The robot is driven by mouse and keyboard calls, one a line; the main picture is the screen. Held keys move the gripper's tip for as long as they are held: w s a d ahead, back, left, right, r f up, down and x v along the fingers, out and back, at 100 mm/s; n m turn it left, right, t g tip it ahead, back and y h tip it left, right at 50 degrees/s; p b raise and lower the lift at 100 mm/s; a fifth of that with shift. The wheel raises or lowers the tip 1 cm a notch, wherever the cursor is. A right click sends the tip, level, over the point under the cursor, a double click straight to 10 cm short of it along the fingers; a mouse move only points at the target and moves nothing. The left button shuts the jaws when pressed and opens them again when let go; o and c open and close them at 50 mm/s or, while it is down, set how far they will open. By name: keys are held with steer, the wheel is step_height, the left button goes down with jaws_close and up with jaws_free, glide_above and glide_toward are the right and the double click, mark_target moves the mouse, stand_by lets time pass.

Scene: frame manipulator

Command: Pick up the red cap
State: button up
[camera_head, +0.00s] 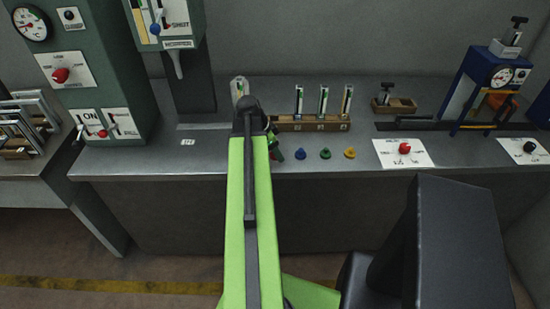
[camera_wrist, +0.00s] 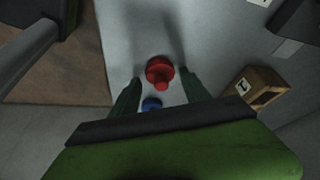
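The red cap (camera_wrist: 159,72) stands on the grey bench in the wrist view, round with a small knob. My gripper (camera_wrist: 160,78) is open, its two dark green fingers apart on either side, with the cap between or just past the fingertips. I cannot tell whether they touch it or how high they are above the bench. In the head view my green arm hides most of the red cap, and my gripper (camera_head: 274,149) is partly hidden behind it too.
A blue cap (camera_head: 300,153), a green cap (camera_head: 326,153) and a yellow cap (camera_head: 350,153) stand in a row to the right. The blue cap (camera_wrist: 152,104) also shows near my fingers in the wrist view. A wooden rack (camera_head: 340,126) with several tubes stands behind.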

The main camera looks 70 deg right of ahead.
steer(key=c, duration=1.1)
steer(key=shift+o, duration=0.2)
steer(key=shift+r, duration=0.1)
